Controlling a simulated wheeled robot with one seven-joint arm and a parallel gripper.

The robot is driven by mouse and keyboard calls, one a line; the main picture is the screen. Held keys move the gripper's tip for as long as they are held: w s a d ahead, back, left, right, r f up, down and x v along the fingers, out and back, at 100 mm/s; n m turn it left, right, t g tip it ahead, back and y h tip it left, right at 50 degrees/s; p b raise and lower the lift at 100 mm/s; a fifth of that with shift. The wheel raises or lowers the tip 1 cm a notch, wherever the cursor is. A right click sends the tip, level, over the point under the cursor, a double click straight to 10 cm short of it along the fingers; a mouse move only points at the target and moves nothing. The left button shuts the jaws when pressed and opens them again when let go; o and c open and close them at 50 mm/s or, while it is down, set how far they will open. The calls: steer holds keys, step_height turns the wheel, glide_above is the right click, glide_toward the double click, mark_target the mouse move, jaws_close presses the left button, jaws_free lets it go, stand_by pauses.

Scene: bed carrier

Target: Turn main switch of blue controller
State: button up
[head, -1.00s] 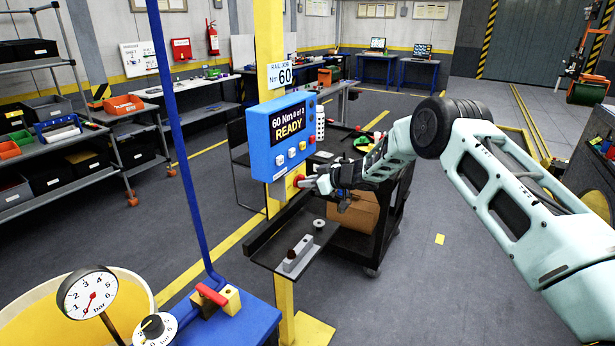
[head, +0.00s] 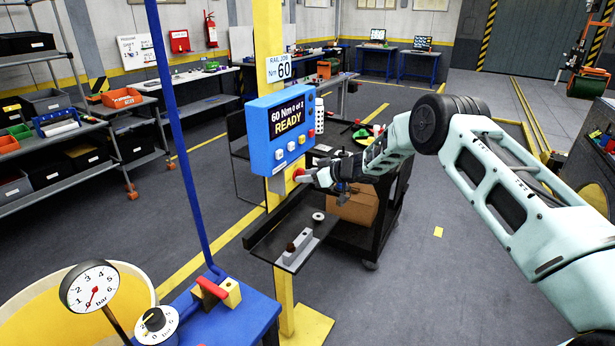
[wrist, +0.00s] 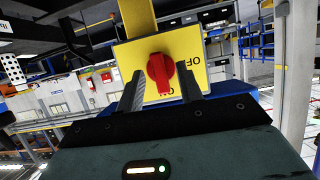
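The blue controller (head: 262,158) hangs on a yellow post, and its screen reads "60 Nm 0 of 2 READY". Its main switch (head: 298,174), a red knob on a yellow plate, sits at the lower right, partly hidden by my gripper (head: 316,179). In the wrist view the red knob (wrist: 160,73) is upright in the picture on the yellow plate (wrist: 206,72). "OFF" is printed to its right and partly hidden lettering below it. My gripper (wrist: 161,80) is open, with one finger on each side of the knob and a visible gap to each.
A small shelf with a grey block (head: 297,247) is below the controller. A black cart (head: 386,225) with a cardboard box stands behind my gripper. A blue bench with a pressure gauge (head: 90,286) is at the front left.

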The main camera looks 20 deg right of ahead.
steer(key=b+v, duration=0.5)
steer(key=v, duration=1.2)
steer(key=shift+d+b, duration=0.25)
steer(key=shift+b, duration=0.1)
steer(key=shift+s, duration=0.15)
